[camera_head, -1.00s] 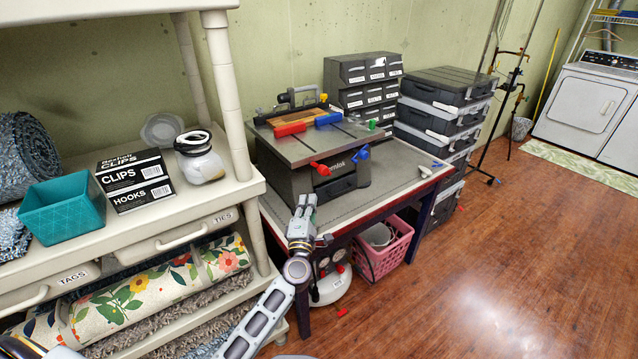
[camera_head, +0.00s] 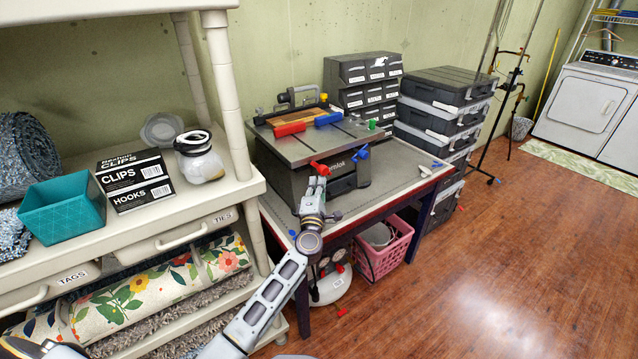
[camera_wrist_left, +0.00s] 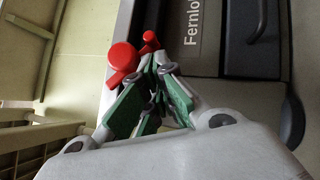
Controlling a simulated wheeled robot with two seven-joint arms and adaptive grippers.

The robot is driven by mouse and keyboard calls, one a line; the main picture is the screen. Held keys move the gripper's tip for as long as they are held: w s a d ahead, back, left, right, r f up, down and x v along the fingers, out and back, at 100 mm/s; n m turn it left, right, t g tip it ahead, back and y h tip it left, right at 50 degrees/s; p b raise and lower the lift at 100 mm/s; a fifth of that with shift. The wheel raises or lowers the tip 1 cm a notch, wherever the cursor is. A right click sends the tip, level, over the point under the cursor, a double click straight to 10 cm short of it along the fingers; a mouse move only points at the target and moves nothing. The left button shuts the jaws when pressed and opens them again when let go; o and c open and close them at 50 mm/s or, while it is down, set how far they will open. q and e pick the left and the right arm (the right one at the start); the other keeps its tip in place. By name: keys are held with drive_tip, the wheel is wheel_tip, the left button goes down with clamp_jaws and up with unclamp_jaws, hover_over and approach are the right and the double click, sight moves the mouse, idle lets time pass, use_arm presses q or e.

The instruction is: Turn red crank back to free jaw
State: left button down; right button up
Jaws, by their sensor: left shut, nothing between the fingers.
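The red crank (camera_head: 319,168) is on the front of the dark bench machine, below its table top. In the left wrist view the red crank (camera_wrist_left: 122,60) shows a round knob and a smaller red part to its right. My left gripper (camera_head: 315,184) is shut and empty, just below the crank. In the wrist view its fingertips (camera_wrist_left: 152,62) come together right beside the red parts; I cannot tell if they touch. A red block (camera_head: 290,129) and a blue block (camera_head: 328,118), which look like jaw parts, sit on the machine's top by a wooden piece (camera_head: 300,116).
A blue crank (camera_head: 361,154) is to the right of the red one. The machine (camera_head: 290,185) stands on a grey workbench (camera_head: 405,165) beside drawer units (camera_head: 362,80). A cream shelf (camera_head: 235,190) stands close on the left. The floor (camera_head: 500,250) at right is clear.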

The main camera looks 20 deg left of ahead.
use_arm(q)
drive_tip(key=shift+w+d+r, duration=0.1)
drive_tip(key=shift+w+d, duration=0.1)
drive_tip(key=shift+w, duration=0.05)
use_arm(e)
drive_tip(key=shift+s+f, duration=0.15)
drive_tip(key=shift+s, duration=0.1)
use_arm(q)
drive_tip(key=shift+w+n+y+b, duration=0.1)
drive_tip(key=shift+n+y+b, duration=0.25)
drive_tip(key=shift+b, duration=0.8)
use_arm(e)
drive_tip(key=w, duration=0.1)
drive_tip(key=w+a+r, duration=0.2)
drive_tip(key=w, duration=0.1)
drive_tip(key=shift+w+r, duration=0.1)
drive_tip(key=shift+r, duration=0.15)
drive_tip(key=shift+r, duration=0.2)
